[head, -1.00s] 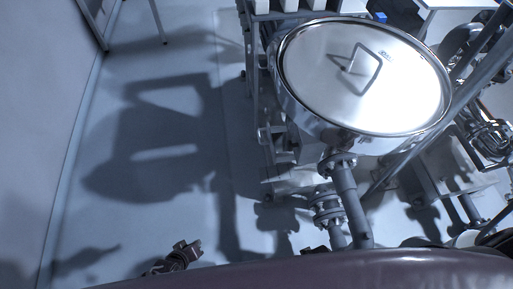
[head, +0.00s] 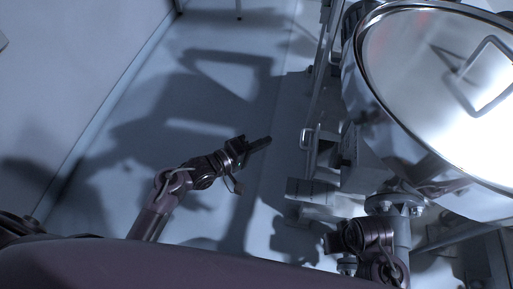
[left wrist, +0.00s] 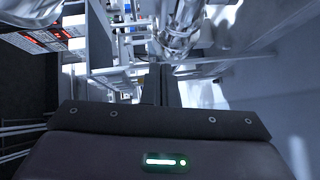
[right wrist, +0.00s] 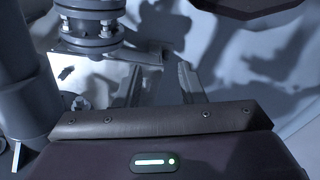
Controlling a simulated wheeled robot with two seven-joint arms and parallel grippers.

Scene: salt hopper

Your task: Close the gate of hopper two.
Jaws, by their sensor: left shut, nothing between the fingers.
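A large steel hopper (head: 375,95) with a shiny round lid (head: 430,85) fills the right of the head view. Grey box-like hardware (head: 355,165) sits at its lower left, with a small pale metal loop handle (head: 308,138) on its left side. I cannot tell whether this is the gate, and no hopper number is readable. My left gripper (head: 262,142) is shut and empty, a little left of the loop and apart from it. Its closed fingers also show in the left wrist view (left wrist: 161,84). My right gripper's fingers (right wrist: 160,84) are apart and empty in the right wrist view.
A flanged pipe (head: 393,210) stands below the hopper, close to my right arm. It likely also shows as bolted flanges (right wrist: 95,25) in the right wrist view. Panels with red displays (left wrist: 40,40) stand at left in the left wrist view. The floor (head: 140,120) at left is clear.

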